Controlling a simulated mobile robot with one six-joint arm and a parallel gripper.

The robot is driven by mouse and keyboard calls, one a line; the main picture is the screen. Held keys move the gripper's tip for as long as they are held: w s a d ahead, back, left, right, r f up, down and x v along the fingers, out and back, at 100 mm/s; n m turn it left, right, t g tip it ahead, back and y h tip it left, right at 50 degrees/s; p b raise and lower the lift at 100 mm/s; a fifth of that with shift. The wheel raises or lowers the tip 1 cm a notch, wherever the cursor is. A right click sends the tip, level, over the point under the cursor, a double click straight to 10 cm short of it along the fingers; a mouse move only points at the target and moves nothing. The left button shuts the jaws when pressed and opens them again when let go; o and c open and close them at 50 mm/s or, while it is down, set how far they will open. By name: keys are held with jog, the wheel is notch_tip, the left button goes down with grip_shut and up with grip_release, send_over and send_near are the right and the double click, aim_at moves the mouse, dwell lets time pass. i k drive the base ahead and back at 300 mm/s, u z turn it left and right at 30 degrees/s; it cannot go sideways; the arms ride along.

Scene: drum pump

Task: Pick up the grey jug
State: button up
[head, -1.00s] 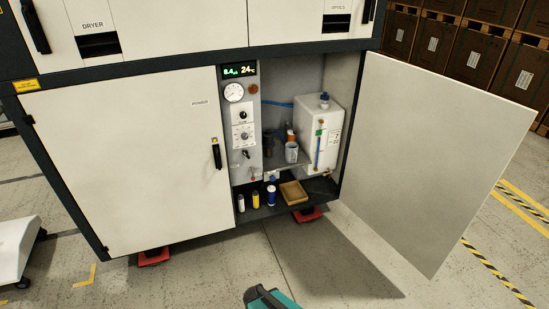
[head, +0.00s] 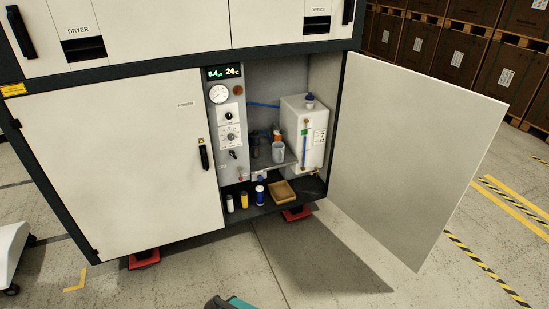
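A grey jug (head: 278,154) stands upright on a small shelf inside the open lower cabinet. It is in front of the left side of a white tank (head: 304,128). Dark items (head: 262,146) stand close to its left, and an orange-topped one shows behind it; they are too small to make out. My gripper is not in view. Only a teal and black part of my own body shows at the bottom edge.
The right door (head: 415,165) stands wide open; the left door (head: 115,170) is shut. Below the shelf are several small bottles, including a yellow one (head: 244,201), and a tan tray (head: 285,191). A gauge panel (head: 230,130) borders the opening's left. The floor in front is clear.

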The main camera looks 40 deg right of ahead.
aim_at(279, 154)
jog(key=z, duration=0.05)
jog(key=i, duration=1)
